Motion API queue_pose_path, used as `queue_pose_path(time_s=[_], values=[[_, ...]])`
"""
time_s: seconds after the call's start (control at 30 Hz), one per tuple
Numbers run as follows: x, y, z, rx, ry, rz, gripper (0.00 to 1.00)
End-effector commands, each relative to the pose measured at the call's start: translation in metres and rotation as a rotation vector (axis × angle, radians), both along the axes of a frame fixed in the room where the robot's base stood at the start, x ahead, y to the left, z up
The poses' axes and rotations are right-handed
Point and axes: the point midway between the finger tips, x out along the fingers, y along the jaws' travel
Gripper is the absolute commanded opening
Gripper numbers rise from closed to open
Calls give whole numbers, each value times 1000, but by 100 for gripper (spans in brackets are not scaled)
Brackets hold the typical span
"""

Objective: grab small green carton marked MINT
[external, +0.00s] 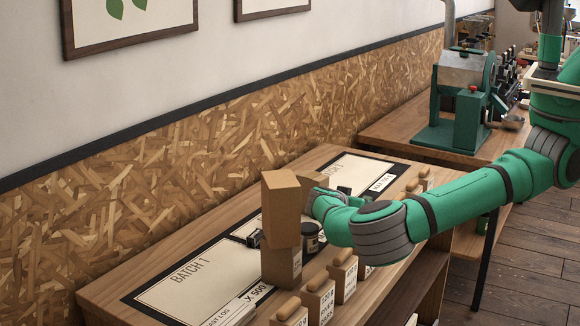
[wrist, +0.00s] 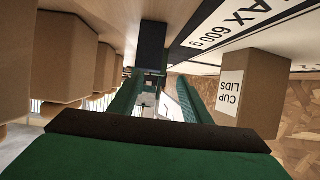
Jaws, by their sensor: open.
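I cannot make out a small green carton with the word MINT in either view. My gripper (wrist: 158,88) shows in the wrist view as two green fingers, open and apart. A small dark block (wrist: 151,42) stands just beyond the fingertips, roughly in line with the gap; no label on it is readable. In the external view my green arm reaches in from the right over the wooden table (external: 106,296), and its end is partly hidden by tall brown cartons (external: 281,210).
A carton marked CUP LIDS (wrist: 262,92) stands right of my fingers in the wrist view; brown packages (wrist: 66,55) line the left. In the external view, a dark jar (external: 310,238) and a row of packages (external: 342,275) stand nearby. A green machine (external: 461,104) is at the back.

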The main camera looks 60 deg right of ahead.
Motion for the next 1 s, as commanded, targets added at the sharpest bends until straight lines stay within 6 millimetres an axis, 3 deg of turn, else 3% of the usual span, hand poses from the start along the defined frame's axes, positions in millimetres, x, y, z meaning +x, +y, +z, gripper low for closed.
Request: queue_pose_path(time_s=[0.1, 0.37, 0.7, 0.93, 1.0], values=[[0, -18, -7, -1, 0, -2, 44], [0, -35, -14, -2, -1, -3, 44], [0, -74, -30, -3, -2, -2, 44], [0, -75, -31, -2, -3, -1, 44], [0, -75, -31, -2, -3, -1, 29]])
